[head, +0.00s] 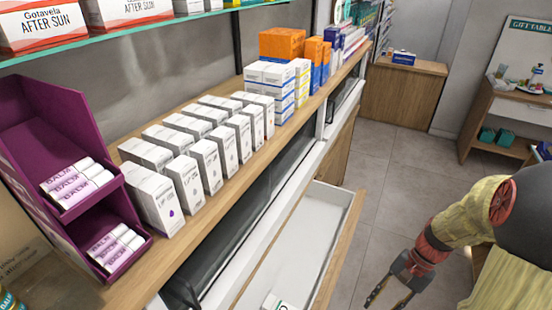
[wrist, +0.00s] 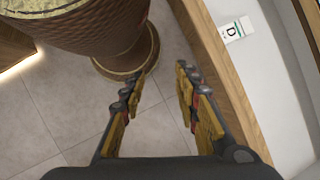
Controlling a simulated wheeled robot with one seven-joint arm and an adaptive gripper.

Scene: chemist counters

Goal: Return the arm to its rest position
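My gripper (head: 388,294) hangs at the lower right of the head view, over the floor to the right of an open drawer. In the wrist view my gripper (wrist: 157,84) shows two fingers spread apart, with nothing between them but floor. My arm reaches in from the right edge of the head view and is bent, with the gripper pointing down and left. The open white drawer (head: 300,235) is beside the gripper, and its wooden front edge (wrist: 222,75) runs close to the right finger in the wrist view.
A small white box (wrist: 234,31) lies in the drawer. Rows of white boxes (head: 205,158) and a purple balm stand (head: 25,130) occupy the counter. A wooden cabinet (head: 395,98) stands behind, and a gift table (head: 515,108) at the right. Tiled floor (head: 385,170) is clear between.

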